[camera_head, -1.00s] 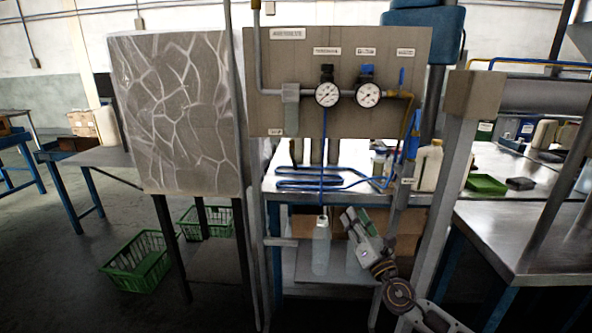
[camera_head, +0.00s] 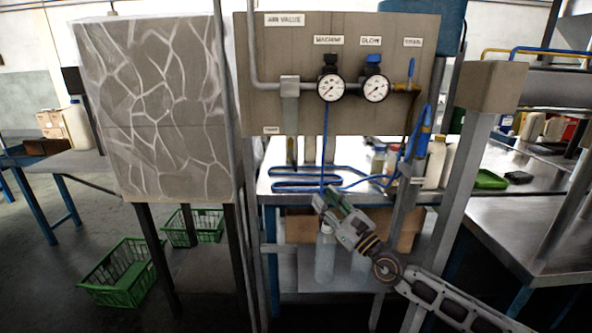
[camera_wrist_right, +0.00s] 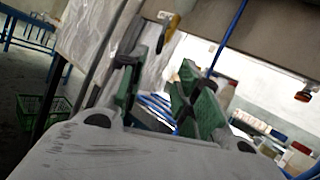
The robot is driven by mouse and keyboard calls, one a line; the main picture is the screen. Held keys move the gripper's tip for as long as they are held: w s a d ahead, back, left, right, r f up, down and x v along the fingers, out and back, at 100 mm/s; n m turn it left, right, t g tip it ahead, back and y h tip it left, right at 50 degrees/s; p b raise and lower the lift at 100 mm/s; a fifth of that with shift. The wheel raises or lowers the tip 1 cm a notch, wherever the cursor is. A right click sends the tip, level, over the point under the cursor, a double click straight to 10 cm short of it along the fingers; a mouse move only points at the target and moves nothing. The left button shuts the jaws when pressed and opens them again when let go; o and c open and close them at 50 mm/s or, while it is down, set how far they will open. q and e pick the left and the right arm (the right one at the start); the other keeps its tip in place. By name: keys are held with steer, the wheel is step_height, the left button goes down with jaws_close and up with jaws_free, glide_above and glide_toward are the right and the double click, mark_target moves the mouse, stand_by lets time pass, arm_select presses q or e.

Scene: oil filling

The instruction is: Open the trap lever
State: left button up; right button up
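A "trap" label (camera_head: 271,130) sits at the lower left of the grey panel (camera_head: 390,119). Beside it a slim grey trap cylinder (camera_head: 290,112) hangs from the pipe. The trap lever is too small to tell in the head view. My left gripper is not in view.
Two gauges (camera_head: 331,88) and a blue hose (camera_head: 324,140) are on the panel's right side. A bottle (camera_head: 325,255) stands on the shelf below. A grey post (camera_head: 470,170) rises near my right arm. A stone-patterned box (camera_head: 160,110) stands to the left.

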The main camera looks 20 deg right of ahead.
mark_target(296, 168)
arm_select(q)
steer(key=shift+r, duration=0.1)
arm_select(e)
steer(key=shift+w+r, duration=0.15)
steer(key=shift+w, duration=0.1)
steer(key=p+x, duration=0.2)
steer(key=x, duration=0.7)
steer(key=shift+w+a, duration=0.1)
steer(key=shift+x, duration=0.75)
steer(key=shift+w+a+r, duration=0.2)
steer(key=shift+w+r, duration=0.05)
steer(key=shift+w, duration=0.3)
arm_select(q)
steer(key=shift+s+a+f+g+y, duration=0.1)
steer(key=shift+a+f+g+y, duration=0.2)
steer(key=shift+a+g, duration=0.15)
arm_select(e)
steer(key=shift+w+a+r, duration=0.25)
steer(key=shift+w, duration=0.3)
